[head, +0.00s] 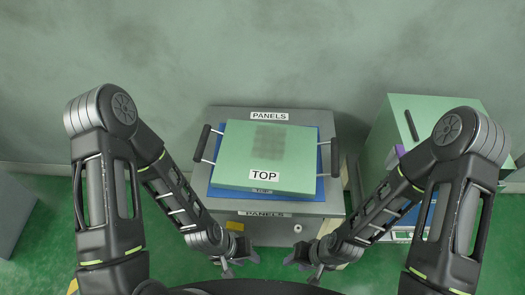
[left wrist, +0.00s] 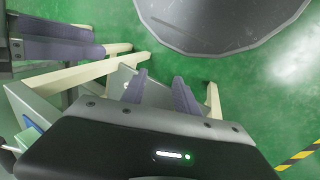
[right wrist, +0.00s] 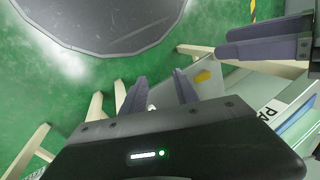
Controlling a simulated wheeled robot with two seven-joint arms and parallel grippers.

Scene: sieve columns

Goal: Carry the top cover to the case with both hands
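The top cover (head: 264,156) is a flat pale green panel with a TOP label, a dark dotted patch and a black handle on each side. Neither touches the cover. I cannot clearly identify the case.
A pale green box (head: 400,112) with dark handles stands right of the stand, partly hidden by my right arm. A grey block (head: 15,212) stands at the far left. Green floor lies around the stand, and a grey-green wall (head: 250,50) is behind.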

